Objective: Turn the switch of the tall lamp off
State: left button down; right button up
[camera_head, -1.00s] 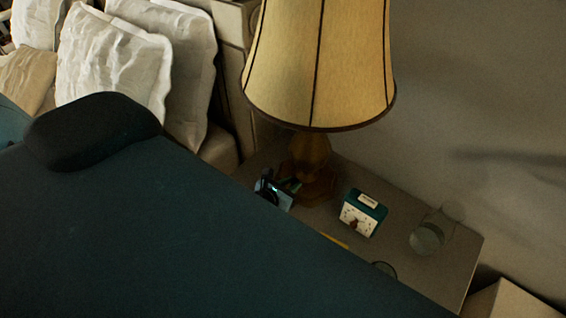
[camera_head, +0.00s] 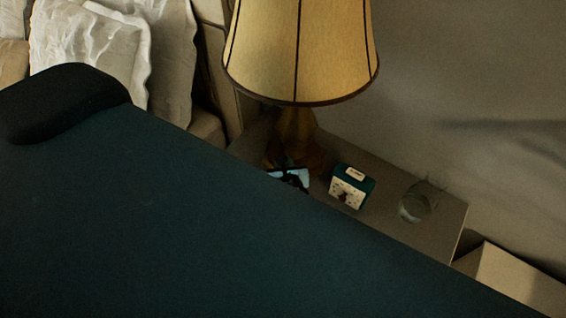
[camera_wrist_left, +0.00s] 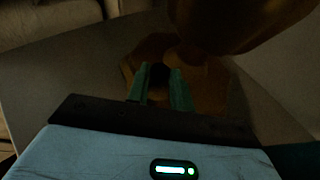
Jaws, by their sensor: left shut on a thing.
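The tall lamp has a cream shade with dark ribs (camera_head: 300,50) and a brown turned body on a wide base (camera_head: 310,158), standing on the nightstand. In the left wrist view its base (camera_wrist_left: 212,90) is just beyond my fingers and its rounded body hangs above. My left gripper (camera_wrist_left: 159,78), with green fingers, is low at the lamp's base. It is shut on a small dark thing, apparently the lamp switch, mostly hidden between the fingers. In the head view the gripper (camera_head: 288,168) is partly hidden by my arm. My right gripper is not in view.
A green and white clock (camera_head: 349,190) stands on the nightstand (camera_head: 385,216), right of the lamp. A clear glass (camera_head: 415,203) stands farther right. A pale box (camera_head: 510,275) is at the lower right. White pillows (camera_head: 90,50) lie at the upper left. My arm covers the lower left.

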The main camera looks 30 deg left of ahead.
pick_arm(q)
jog(key=shift+w+r+n+y, duration=0.15)
jog(key=shift+r+n+y, duration=0.05)
jog(key=shift+n+y, duration=0.1)
jog(key=c, duration=1.3)
grip_release()
jog(key=shift+f, duration=0.1)
jog(key=shift+s+d, duration=0.3)
jog(key=shift+s, duration=0.1)
jog(key=v, duration=0.7)
jog(key=shift+w+r, duration=0.1)
jog(key=shift+r, duration=0.15)
